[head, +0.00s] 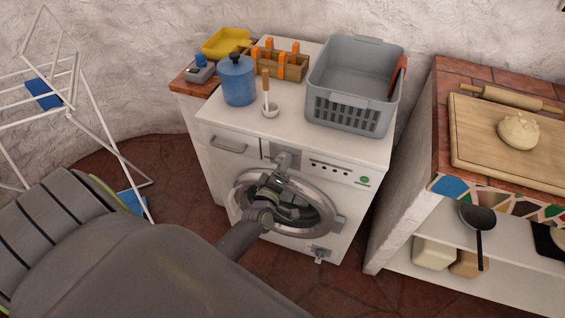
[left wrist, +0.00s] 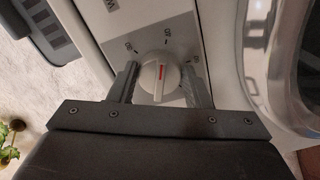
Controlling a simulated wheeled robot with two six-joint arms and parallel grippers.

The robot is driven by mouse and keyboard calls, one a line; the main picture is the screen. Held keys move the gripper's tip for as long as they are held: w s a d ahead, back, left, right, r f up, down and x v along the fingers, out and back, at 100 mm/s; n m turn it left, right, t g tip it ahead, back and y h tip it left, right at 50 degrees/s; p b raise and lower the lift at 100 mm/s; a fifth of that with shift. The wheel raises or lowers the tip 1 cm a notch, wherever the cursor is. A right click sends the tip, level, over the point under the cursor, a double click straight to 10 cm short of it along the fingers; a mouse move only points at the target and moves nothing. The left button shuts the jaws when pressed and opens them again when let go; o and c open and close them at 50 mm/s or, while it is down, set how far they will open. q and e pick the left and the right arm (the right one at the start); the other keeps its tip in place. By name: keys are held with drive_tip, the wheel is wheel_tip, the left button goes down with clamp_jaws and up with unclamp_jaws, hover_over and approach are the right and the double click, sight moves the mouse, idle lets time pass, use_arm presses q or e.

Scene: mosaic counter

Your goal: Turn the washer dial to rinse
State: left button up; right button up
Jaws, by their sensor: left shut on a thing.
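The white washer (head: 347,146) stands against the wall, its front panel facing me. Its round white dial (left wrist: 158,77) shows in the left wrist view, with a red pointer line aimed nearly straight up in that picture, roughly toward the topmost of several small printed marks (left wrist: 167,34). The marks are too small to read surely. My left gripper (head: 285,161) is at the washer's panel, its two fingers on either side of the dial and shut on it. In the head view the gripper hides the dial. My right gripper is not in view.
A grey basket (head: 345,112), a blue jar (head: 238,82) and a wooden caddy (head: 266,65) stand on the washer top. The round door (head: 325,215) is below the panel. A drying rack (head: 75,85) is at left, a counter (head: 436,150) at right.

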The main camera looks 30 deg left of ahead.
use_arm(q)
drive_tip(key=m+p, duration=0.2)
drive_tip(key=m, duration=0.6)
drive_tip(key=m+p, duration=0.3)
drive_tip(key=m, duration=0.5)
drive_tip(key=m+p, duration=0.3)
drive_tip(key=m, duration=0.6)
drive_tip(key=shift+s+a+f, duration=0.1)
drive_tip(key=shift+s+a, duration=0.05)
drive_tip(key=shift+a, duration=0.25)
drive_tip(key=shift+m, duration=0.3)
drive_tip(key=o, duration=1)
drive_tip(key=shift+c, duration=0.2)
drive_tip(key=v, duration=1.7)
drive_tip(key=shift+s+b, duration=0.2)
drive_tip(key=shift+b, duration=0.25)
drive_tip(key=shift+a, duration=0.1)
